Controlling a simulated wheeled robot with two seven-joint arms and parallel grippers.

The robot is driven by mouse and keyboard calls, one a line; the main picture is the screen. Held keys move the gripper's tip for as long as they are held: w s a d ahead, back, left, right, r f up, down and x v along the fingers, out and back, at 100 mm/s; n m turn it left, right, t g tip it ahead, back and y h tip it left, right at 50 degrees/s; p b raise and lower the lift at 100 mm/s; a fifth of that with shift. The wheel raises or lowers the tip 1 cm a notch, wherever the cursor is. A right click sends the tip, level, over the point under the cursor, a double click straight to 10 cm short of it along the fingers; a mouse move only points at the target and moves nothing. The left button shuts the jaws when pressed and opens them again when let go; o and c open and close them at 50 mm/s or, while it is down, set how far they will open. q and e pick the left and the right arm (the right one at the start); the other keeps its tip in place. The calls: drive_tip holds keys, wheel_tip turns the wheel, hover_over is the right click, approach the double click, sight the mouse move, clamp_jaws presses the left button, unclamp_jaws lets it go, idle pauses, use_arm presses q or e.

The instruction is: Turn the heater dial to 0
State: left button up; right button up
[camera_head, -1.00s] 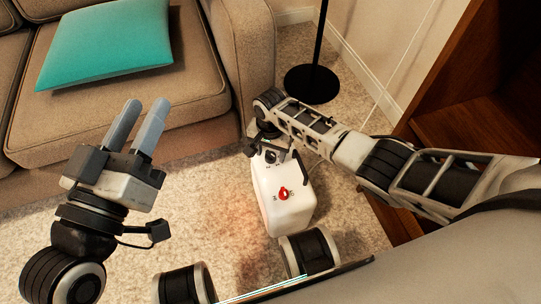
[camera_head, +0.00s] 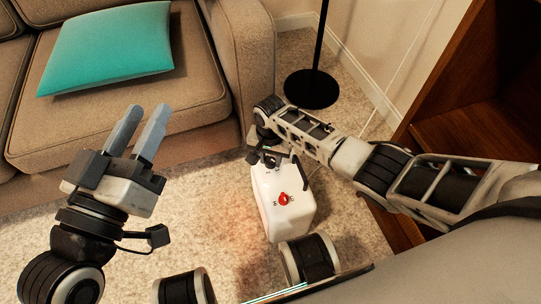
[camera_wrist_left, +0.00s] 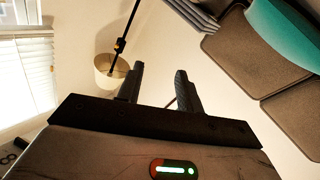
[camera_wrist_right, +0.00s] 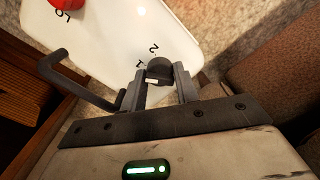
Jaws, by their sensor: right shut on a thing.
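The white heater (camera_head: 280,220) stands on the carpet, with a red knob (camera_head: 284,199) on its top. The red knob also shows at the upper left of the right wrist view (camera_wrist_right: 62,3), beside an "LO" mark. A dark round dial (camera_wrist_right: 159,69), with a "2" and other marks near it, sits on the same white face. My right gripper (camera_wrist_right: 159,85) is shut on this dark dial, one finger on each side. In the head view my right gripper (camera_head: 270,160) hides much of the dial. My left gripper (camera_head: 141,115) is open and empty, left of the heater.
A beige sofa (camera_head: 130,110) with a teal cushion (camera_head: 108,45) is at the upper left. A black lamp base (camera_head: 311,88) stands behind the heater. A wooden hutch (camera_head: 465,110) is at the right. Bare carpet lies left of the heater.

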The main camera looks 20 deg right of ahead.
drive_tip(key=shift+r+n+p, duration=0.15)
drive_tip(key=shift+n+p, duration=0.45)
drive_tip(key=shift+n, duration=0.9)
drive_tip(key=n+p, duration=0.1)
drive_tip(key=n, duration=0.2)
drive_tip(key=shift+n, duration=0.3)
use_arm(q)
drive_tip(key=f, duration=0.1)
drive_tip(key=s+f+n+g+y, duration=0.1)
drive_tip(key=f+g+p, duration=0.1)
drive_tip(key=shift+s+d+f+n, duration=0.1)
drive_tip(key=shift+s+f+n, duration=0.15)
drive_tip(key=shift+s+n, duration=0.1)
use_arm(e)
drive_tip(key=n, duration=0.4)
use_arm(q)
drive_tip(key=shift+f, duration=0.1)
use_arm(e)
drive_tip(key=shift+n, duration=0.3)
use_arm(q)
drive_tip(key=shift+y, duration=0.3)
use_arm(e)
drive_tip(key=o, duration=0.9)
use_arm(q)
drive_tip(key=shift+f, duration=0.1)
use_arm(e)
drive_tip(key=shift+o, duration=0.2)
